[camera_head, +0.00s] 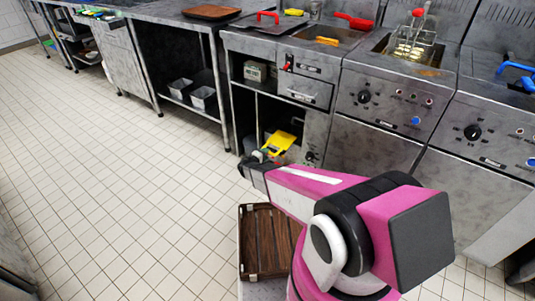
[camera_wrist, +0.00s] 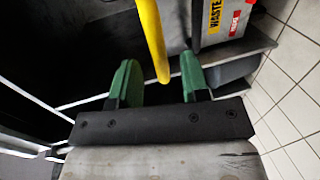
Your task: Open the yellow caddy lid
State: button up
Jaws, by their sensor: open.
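The yellow caddy lid (camera_head: 279,143) shows in the head view at the front of an open bay under the counter, just beyond my gripper (camera_head: 260,156). In the wrist view a yellow bar (camera_wrist: 152,35) comes down from the top edge and ends between the green fingers of my gripper (camera_wrist: 158,82). The fingers are open, one on each side of the bar, with a gap visible on both sides. A grey box with a yellow and red "WASTE" label (camera_wrist: 214,18) is at the upper right. The caddy body is mostly hidden in the head view.
The cabinet's frame and shelves surround the bay closely. A drawer (camera_head: 305,89) is above it and a cooker front (camera_head: 375,145) to the right. A brown slatted crate (camera_head: 246,270) is below my arm. The tiled floor (camera_head: 110,165) on the left is clear.

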jog(key=v, duration=0.7)
jog(key=shift+s, duration=0.15)
jog(key=shift+a+r, duration=0.1)
jog(key=s+d+r+m+g+y, duration=0.1)
jog(key=s+d+r+m+g, duration=0.7)
jog(key=d+r, duration=0.5)
jog(key=s+d+r+m+g+y, duration=0.2)
jog(key=s+r+g+y, duration=0.2)
jog(key=s+r+y, duration=0.5)
jog(key=s+r, duration=0.2)
jog(key=s, duration=0.1)
jog(key=shift+s+d, duration=0.25)
jog(key=shift+w, duration=0.1)
